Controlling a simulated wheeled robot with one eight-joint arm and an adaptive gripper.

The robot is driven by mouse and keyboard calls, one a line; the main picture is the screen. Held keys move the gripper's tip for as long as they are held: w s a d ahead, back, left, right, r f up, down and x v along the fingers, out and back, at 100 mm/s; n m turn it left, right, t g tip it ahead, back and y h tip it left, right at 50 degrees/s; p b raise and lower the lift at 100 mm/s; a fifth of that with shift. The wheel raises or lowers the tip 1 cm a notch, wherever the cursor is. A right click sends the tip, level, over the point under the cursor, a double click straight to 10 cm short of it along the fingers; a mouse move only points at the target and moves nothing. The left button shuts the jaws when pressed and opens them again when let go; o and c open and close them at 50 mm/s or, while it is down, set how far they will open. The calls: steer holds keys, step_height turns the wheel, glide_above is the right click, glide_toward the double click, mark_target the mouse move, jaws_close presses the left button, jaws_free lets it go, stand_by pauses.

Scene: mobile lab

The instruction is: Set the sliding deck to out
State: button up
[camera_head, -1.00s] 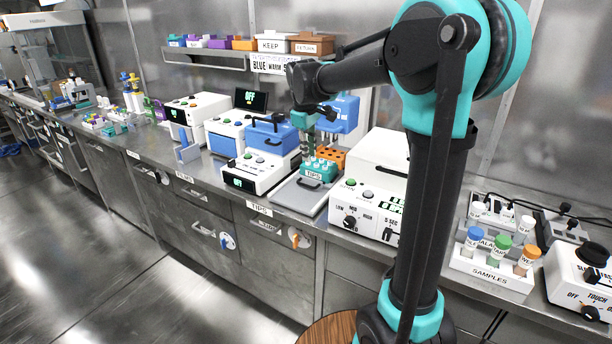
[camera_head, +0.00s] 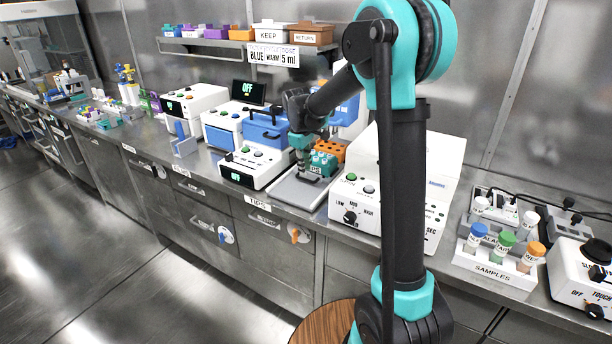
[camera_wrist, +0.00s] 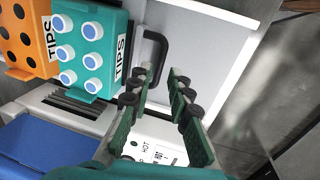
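The sliding deck (camera_head: 296,191) is a pale flat plate on the bench between two white instruments. It also fills the upper middle of the wrist view (camera_wrist: 205,40). Its black handle (camera_wrist: 155,58) stands up from the plate. A teal tip rack (camera_wrist: 92,45) labelled TIPS sits beside the handle. My gripper (camera_wrist: 158,80) is open and empty, its two green fingers apart. The fingertips point at the handle and are close to it; I cannot tell whether they touch. In the head view my gripper (camera_head: 303,160) is over the deck, partly hiding it.
An orange tip rack (camera_wrist: 26,38) stands beyond the teal one. A white instrument with knobs (camera_head: 350,200) is right of the deck, and a white box with a green display (camera_head: 250,172) is left. A SAMPLES rack (camera_head: 493,273) stands far right. The floor in front is clear.

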mark_target(306, 180)
steer(key=shift+w+d+f, duration=0.1)
steer(key=shift+w+f, duration=0.05)
steer(key=shift+f, duration=0.9)
steer(key=shift+w+d+f, duration=0.1)
steer(key=shift+w+f, duration=0.05)
steer(key=shift+f, duration=0.9)
jaws_close()
steer(key=shift+a, duration=0.1)
